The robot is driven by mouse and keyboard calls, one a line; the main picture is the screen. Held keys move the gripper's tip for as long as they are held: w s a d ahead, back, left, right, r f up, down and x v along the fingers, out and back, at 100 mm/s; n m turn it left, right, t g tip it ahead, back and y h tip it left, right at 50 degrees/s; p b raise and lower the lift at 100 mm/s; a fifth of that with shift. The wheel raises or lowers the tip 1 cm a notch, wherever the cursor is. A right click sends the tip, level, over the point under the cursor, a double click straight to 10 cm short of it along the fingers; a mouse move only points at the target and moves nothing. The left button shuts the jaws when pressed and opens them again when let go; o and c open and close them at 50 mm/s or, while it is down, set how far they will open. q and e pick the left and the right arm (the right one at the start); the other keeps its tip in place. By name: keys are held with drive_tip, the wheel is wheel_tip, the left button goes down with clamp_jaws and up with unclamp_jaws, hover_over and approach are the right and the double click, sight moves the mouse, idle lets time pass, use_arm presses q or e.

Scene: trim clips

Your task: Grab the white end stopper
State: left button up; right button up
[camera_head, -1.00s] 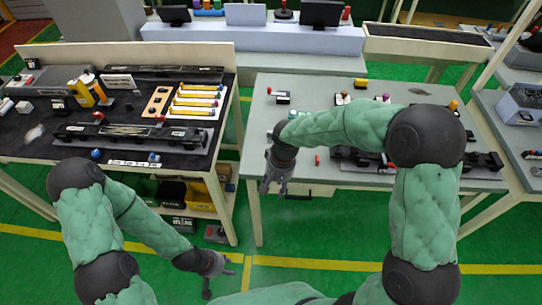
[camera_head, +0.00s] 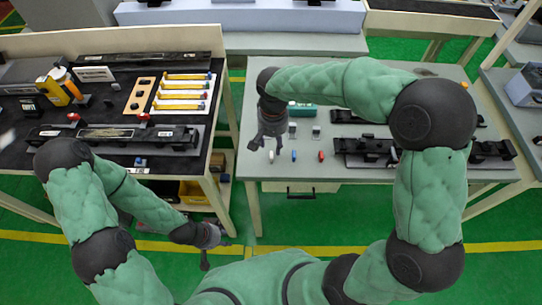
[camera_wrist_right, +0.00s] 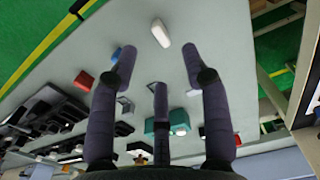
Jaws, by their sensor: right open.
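The white end stopper (camera_wrist_right: 160,32) is a small white rounded block on the grey table, just beyond my right fingertips in the right wrist view. In the head view a small pale piece (camera_head: 271,157), seemingly the same stopper, lies just below my right gripper (camera_head: 266,140). That gripper also shows in the right wrist view (camera_wrist_right: 160,75) with its fingers spread and nothing between them. The stopper appears apart from the fingers. My left gripper (camera_head: 207,252) is low at the left, over the floor, away from the tables; its opening is unclear.
A blue piece (camera_head: 294,155) and a red piece (camera_head: 321,155) lie in a row beside the stopper. The left bench (camera_head: 60,165) holds several parts.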

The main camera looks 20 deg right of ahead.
sight(271, 157)
wheel_tip(271, 157, down, 2)
drive_tip(key=shift+f, duration=0.1)
drive_tip(key=shift+s+f+b, duration=0.1)
drive_tip(key=shift+f+b, duration=0.3)
drive_tip(key=shift+f, duration=0.1)
wheel_tip(271, 157, down, 4)
drive_tip(key=shift+f+b, duration=0.1)
drive_tip(key=shift+b, duration=0.65)
drive_tip(key=c, duration=0.9)
